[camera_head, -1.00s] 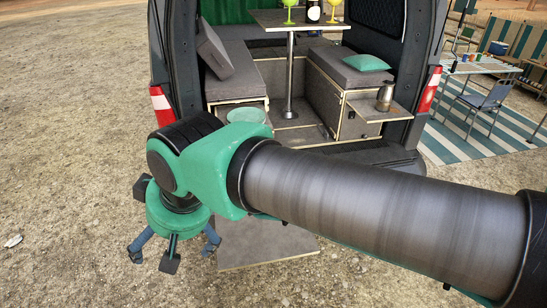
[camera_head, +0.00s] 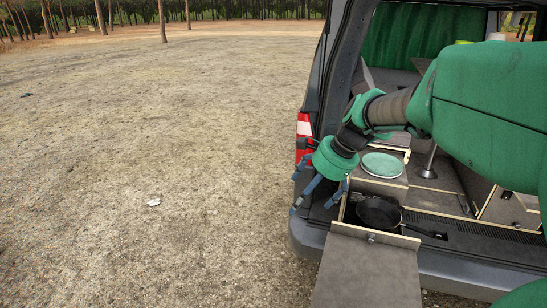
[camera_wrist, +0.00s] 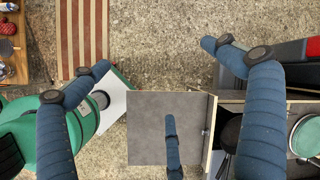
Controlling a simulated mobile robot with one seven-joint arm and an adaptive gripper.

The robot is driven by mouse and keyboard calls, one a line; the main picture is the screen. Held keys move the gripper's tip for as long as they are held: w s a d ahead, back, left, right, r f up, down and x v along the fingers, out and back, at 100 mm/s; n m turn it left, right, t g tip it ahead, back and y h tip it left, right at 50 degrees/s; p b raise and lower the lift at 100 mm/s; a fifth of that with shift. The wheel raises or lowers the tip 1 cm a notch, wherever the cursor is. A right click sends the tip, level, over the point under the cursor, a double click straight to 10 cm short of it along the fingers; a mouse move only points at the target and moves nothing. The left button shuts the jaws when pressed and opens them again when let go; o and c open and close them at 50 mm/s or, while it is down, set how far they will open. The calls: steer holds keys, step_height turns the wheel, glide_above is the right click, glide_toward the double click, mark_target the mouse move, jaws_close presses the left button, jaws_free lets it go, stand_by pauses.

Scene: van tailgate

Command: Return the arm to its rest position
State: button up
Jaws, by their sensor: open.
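My arm reaches in from the right in the head view, bent down toward the left rear corner of the van. My gripper (camera_head: 318,192) hangs at its end with its blue fingers spread and nothing between them. It is in front of the left tail light area, left of the pulled-out drawer; whether it touches the van cannot be told. In the wrist view my gripper (camera_wrist: 155,62) shows its fingers wide apart above a grey board (camera_wrist: 160,110) and bare ground.
A dark pan (camera_head: 378,211) lies in the drawer behind the drawer's grey front board (camera_head: 368,272). A green plate (camera_head: 382,165) sits behind it. The van's bumper (camera_head: 470,275) runs to the right. Open gravel (camera_head: 150,120) lies left. A striped mat (camera_wrist: 82,35) shows in the wrist view.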

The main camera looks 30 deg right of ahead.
steer(key=w+d+f+m+t+y, duration=0.15)
steer(key=d+f+m, duration=0.4)
steer(key=d, duration=0.75)
steer(key=w+d+f+m+t, duration=0.15)
steer(key=d+f+m, duration=0.25)
steer(key=d+m, duration=0.55)
steer(key=w+d+f+m+t+y, duration=0.15)
steer(key=d+f+m, duration=0.25)
steer(key=d, duration=1.1)
steer(key=s+d+f+m+t+h, duration=0.1)
steer(key=s+d+f+m, duration=0.4)
steer(key=d, duration=0.5)
steer(key=s+d+f+m+t+h, duration=0.2)
steer(key=s+d+f+m, duration=0.4)
steer(key=s+d+f, duration=0.2)
steer(key=s+d+f+m+t+h, duration=0.2)
steer(key=s+d+f+m, duration=0.3)
steer(key=d, duration=0.7)
step_height(320, 180, down, 3)
steer(key=shift+s+d+r, duration=0.2)
steer(key=shift+s+d, duration=0.15)
steer(key=shift+s, duration=0.7)
steer(key=shift+w+f, duration=0.1)
steer(key=shift+w, duration=0.05)
steer(key=b+x, duration=0.5)
steer(key=x, duration=0.4)
steer(key=shift+w+b, duration=0.4)
